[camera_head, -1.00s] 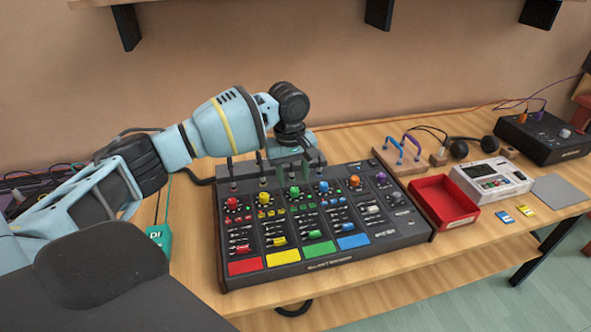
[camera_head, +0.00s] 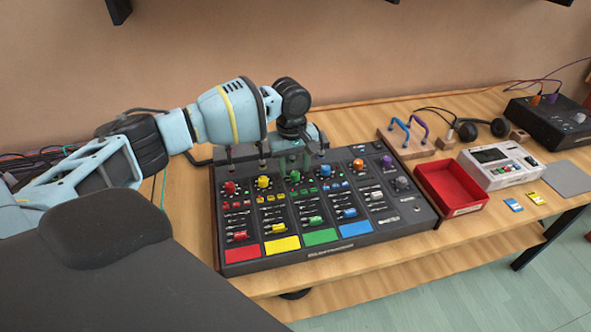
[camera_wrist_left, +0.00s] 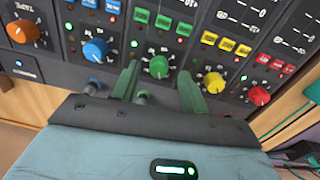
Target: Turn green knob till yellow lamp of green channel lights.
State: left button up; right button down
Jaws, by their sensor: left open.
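The black mixer (camera_head: 402,222) lies on the bench with red, yellow, green and blue channels. The green knob (camera_head: 295,177) is near the top of the green channel; it also shows in the left wrist view (camera_wrist_left: 159,67). My left gripper (camera_head: 293,162) is over the mixer's upper edge. In the left wrist view its two green fingers (camera_wrist_left: 158,85) are open, one on each side of the green knob, with gaps visible. I cannot tell whether they touch it. Small lamps show around the knob, but I cannot make out a lit yellow one. My right gripper is not in view.
The yellow knob (camera_wrist_left: 214,82) and blue knob (camera_wrist_left: 95,50) flank the green one closely. A red tray (camera_head: 424,185), a white device (camera_head: 500,165) and headphones (camera_head: 467,131) are to the right. A black box (camera_head: 548,120) stands at the far right.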

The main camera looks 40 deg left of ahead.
pick_arm(q)
jog(key=shift+f, duration=0.85)
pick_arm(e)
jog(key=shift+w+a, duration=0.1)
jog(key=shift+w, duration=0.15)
pick_arm(q)
jog(key=shift+c, duration=0.2)
grip_shut()
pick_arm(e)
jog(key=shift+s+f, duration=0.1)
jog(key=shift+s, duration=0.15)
pick_arm(q)
jog(key=shift+r, duration=0.1)
